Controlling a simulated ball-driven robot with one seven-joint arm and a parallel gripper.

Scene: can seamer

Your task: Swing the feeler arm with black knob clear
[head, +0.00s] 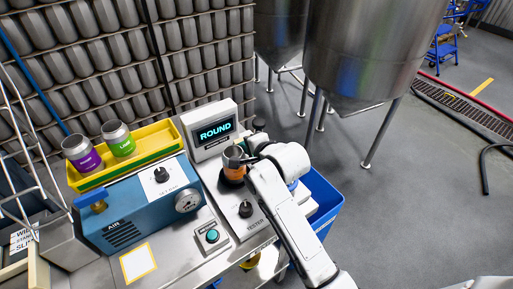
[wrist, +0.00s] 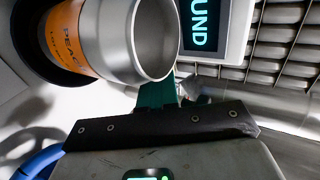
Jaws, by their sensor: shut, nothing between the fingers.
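My gripper (wrist: 158,92) is shut and empty in the wrist view, its teal fingertips close beside the rim of an orange-labelled can (wrist: 88,38). In the head view the can (head: 233,164) stands on the tester (head: 222,203), and the end of my arm is just right of it. A small dark round shape (head: 259,124) behind my wrist may be the feeler arm's black knob; I cannot tell for sure. The feeler arm itself is not clearly visible, probably hidden by my arm. Whether my fingers touch the can or the feeler is unclear.
A display reading ROUND (head: 213,131) stands behind the can. A black dial (head: 246,209) and a green button (head: 212,236) are at the front. A blue air unit (head: 143,208) and a yellow tray (head: 74,184) with two cans are left. A blue bin (head: 325,198) is right.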

